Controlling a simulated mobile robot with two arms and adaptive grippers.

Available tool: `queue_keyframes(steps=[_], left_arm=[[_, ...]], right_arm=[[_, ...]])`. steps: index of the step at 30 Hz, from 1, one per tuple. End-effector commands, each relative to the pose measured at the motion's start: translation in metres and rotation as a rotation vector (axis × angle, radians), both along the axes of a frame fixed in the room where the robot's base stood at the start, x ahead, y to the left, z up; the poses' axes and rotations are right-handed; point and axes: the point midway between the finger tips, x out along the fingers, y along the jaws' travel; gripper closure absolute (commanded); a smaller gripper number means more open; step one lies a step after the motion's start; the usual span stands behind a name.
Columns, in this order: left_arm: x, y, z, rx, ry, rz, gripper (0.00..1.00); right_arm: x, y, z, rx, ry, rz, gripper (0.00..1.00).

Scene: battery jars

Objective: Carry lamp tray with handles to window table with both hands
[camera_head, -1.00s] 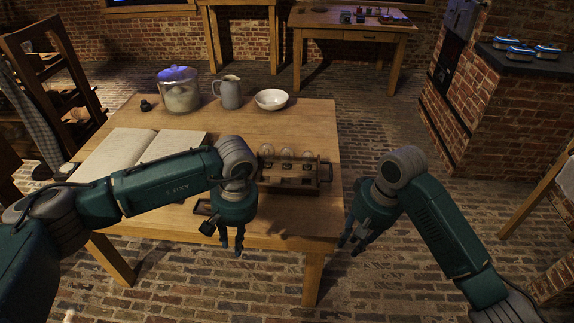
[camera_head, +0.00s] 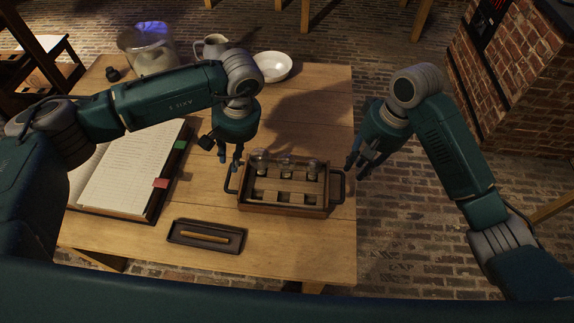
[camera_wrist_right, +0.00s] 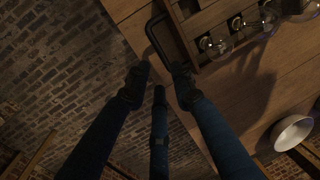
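The lamp tray (camera_head: 285,208) is a wooden box with three glass bulbs along its far side. It stands level near the table's right edge, with a black handle at each end. My left gripper (camera_head: 229,165) hangs above and behind the left handle (camera_head: 231,179), its fingers apart and empty. My right gripper (camera_head: 356,172) is just right of the right handle (camera_head: 340,187), open and apart from it. In the right wrist view, the spread fingers (camera_wrist_right: 158,85) are near the black handle (camera_wrist_right: 160,30), with nothing between them. The window table shows only legs (camera_head: 305,14) at the top.
An open book (camera_head: 125,178) and a dark pen tray (camera_head: 206,236) lie left of the lamp tray. A glass jar (camera_head: 148,45), jug (camera_head: 212,46) and white bowl (camera_head: 272,67) stand at the back. Brick floor (camera_head: 410,220) is clear right of the table; a brick stove (camera_head: 520,75) stands beyond.

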Motion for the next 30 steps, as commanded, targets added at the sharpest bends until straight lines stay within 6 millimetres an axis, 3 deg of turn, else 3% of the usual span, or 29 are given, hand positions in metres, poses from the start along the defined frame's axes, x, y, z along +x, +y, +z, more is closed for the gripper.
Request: queue_keyframes(steps=[14,30], left_arm=[[0.0,0.001,-0.007,0.0,0.002,0.0,0.76],[-0.001,0.019,-0.091,0.0,0.003,0.001,0.76]], right_arm=[[0.0,0.001,-0.007,0.0,0.002,0.0,0.76],[0.0,0.017,-0.091,0.0,0.002,-0.001,0.76]])
